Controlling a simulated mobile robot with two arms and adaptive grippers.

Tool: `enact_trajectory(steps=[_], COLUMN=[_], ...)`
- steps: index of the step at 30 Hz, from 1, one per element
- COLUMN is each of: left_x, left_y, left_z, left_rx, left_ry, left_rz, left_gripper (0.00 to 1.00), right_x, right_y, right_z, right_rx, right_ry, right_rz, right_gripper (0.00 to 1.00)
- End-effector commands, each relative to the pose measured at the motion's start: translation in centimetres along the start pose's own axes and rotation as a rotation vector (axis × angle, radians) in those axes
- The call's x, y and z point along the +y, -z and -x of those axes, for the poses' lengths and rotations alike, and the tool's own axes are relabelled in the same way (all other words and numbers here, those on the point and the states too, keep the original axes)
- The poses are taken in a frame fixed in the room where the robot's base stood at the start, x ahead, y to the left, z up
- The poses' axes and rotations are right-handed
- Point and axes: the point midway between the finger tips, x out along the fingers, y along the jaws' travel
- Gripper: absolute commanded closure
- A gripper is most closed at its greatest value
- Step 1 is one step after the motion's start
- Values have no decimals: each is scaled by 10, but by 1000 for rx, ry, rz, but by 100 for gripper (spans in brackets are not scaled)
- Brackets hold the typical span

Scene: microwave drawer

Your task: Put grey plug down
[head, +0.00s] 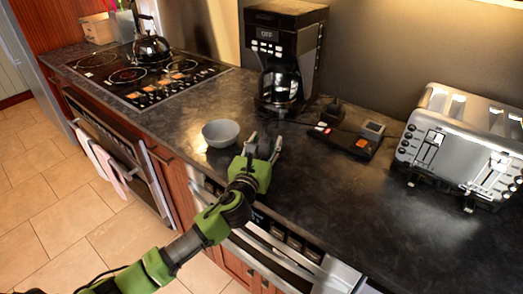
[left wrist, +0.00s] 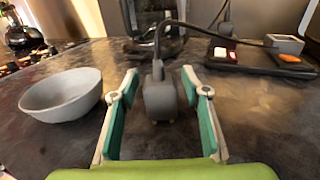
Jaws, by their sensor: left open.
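The grey plug (left wrist: 159,98) is a small dark grey block with a black cable rising from its top. In the left wrist view it is upright between the fingers of my left gripper (left wrist: 160,95), with gaps on both sides. Its lower end is at or close to the dark counter (head: 310,190); contact is hard to tell. In the head view my left gripper (head: 264,146) is open over the counter beside the bowl, with the plug (head: 265,149) between its fingers. My right gripper is not in view.
A grey bowl (head: 221,132) stands just left of the gripper. A black coffee maker (head: 286,50) is behind. The front right counter is clear.

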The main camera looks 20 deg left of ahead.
Motion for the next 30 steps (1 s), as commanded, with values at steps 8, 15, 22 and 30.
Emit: enact_trajectory(steps=[8, 15, 22, 30], left_x=[0, 0, 0, 0], left_y=[2, 1, 1, 0], left_z=[43, 90, 116, 120], left_rx=[1, 0, 0, -1], left_ry=[2, 2, 1, 0], left_rz=[-1, 1, 0, 1], left_gripper=[57, 57, 57, 57], right_x=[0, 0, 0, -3], right_y=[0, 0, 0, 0], right_z=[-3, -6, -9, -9], right_rx=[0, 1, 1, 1], right_ry=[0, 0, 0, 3], right_rz=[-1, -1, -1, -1], right_gripper=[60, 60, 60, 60])
